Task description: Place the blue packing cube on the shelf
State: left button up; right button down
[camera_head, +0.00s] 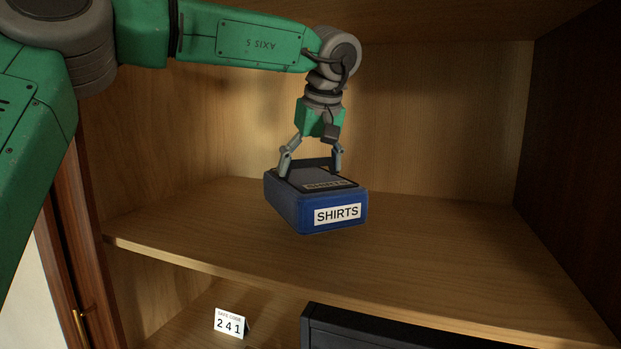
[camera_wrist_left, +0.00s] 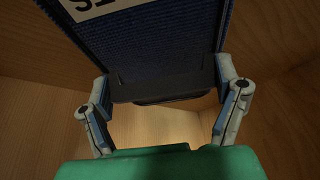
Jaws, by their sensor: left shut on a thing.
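The blue packing cube (camera_head: 290,205) has a white SHIRTS label on its front and a dark top. My left gripper (camera_head: 309,172) is above it, shut on it with one finger at each side of the top. The cube appears held just above the wooden shelf (camera_head: 430,250), inside the cabinet; whether its underside touches the board I cannot tell. In the left wrist view the cube (camera_wrist_left: 150,50) fills the upper middle, between the two fingers of my left gripper (camera_wrist_left: 163,95). My right gripper is not in view.
A lower shelf holds a small SAFE CODE 241 card (camera_head: 231,323) and a black box-like object (camera_head: 400,332). The cabinet's dark right wall (camera_head: 570,140) and wooden back panel bound the shelf. The board is clear on both sides of the cube.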

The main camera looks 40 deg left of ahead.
aim_at(312, 178)
pick_arm(q)
jog(key=shift+w+d+f, duration=0.1)
jog(key=shift+w+f, duration=0.05)
jog(key=shift+f, duration=0.75)
jog(key=shift+w+f, duration=0.15)
jog(key=shift+f, duration=0.75)
jog(key=shift+s, duration=0.1)
jog(key=o, duration=1.6)
jog(key=shift+a, duration=0.2)
jog(key=v, duration=0.4)
jog(key=shift+d+r, duration=0.15)
jog(key=shift+r, duration=0.1)
jog(key=s+d+b, duration=0.1)
jog(key=s+d, duration=0.1)
jog(key=d, duration=0.1)
jog(key=s+d, duration=0.2)
jog(key=d, duration=0.2)
jog(key=s+d+b, duration=0.1)
jog(key=s+d, duration=0.1)
jog(key=d, duration=0.1)
jog(key=shift+s+d+r+b, duration=0.25)
jog(key=shift+d+b, duration=0.05)
